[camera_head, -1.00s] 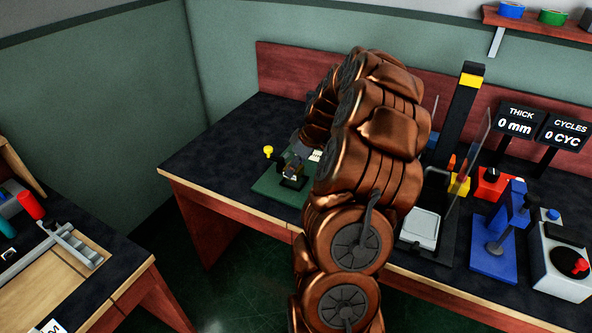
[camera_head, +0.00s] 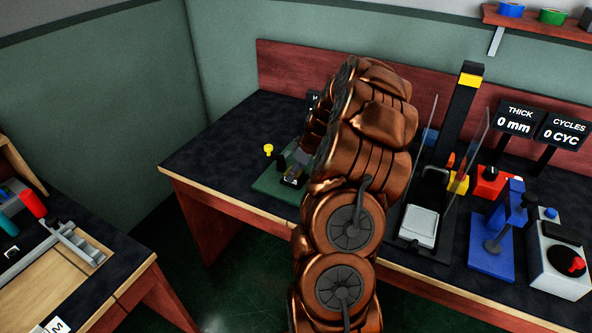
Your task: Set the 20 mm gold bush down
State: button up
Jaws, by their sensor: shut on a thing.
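My copper arm reaches over the dark-topped bench to the green base plate (camera_head: 271,184). My gripper (camera_head: 300,158) shows only in part, as dark pieces at the left edge of the arm, low over the plate. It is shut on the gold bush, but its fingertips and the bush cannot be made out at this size. A small dark fixture (camera_head: 293,178) stands on the plate under the gripper, and a yellow knob (camera_head: 268,149) stands at the plate's far left. I cannot tell whether the bush touches anything.
Right of my arm stand a black column (camera_head: 459,110) with clear guards, a grey-white pan (camera_head: 419,226), a red box (camera_head: 491,183), a blue press (camera_head: 492,245) and a white box with a red knob (camera_head: 561,262). The bench's left part is clear. A second bench (camera_head: 125,265) is lower left.

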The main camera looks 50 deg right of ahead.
jog(key=o, duration=1.4)
jog(key=shift+o, duration=0.2)
jog(key=b+v, duration=0.2)
jog(key=v, duration=1)
jog(key=s+a+r+g+y, duration=0.1)
jog(key=a+r, duration=0.1)
jog(key=a, duration=1.1)
jog(key=s+a+r+g, duration=0.2)
jog(key=a, duration=1.1)
jog(key=s+a+f+m+g+h, duration=0.1)
jog(key=s+a, duration=0.5)
jog(key=s, duration=0.5)
jog(key=s+a+f+m+g+h, duration=0.1)
jog(key=s+a+m+g, duration=0.1)
jog(key=s+a, duration=0.4)
jog(key=s, duration=0.5)
jog(key=shift+s+a+f+p, duration=0.25)
jog(key=shift+a+f+p, duration=0.05)
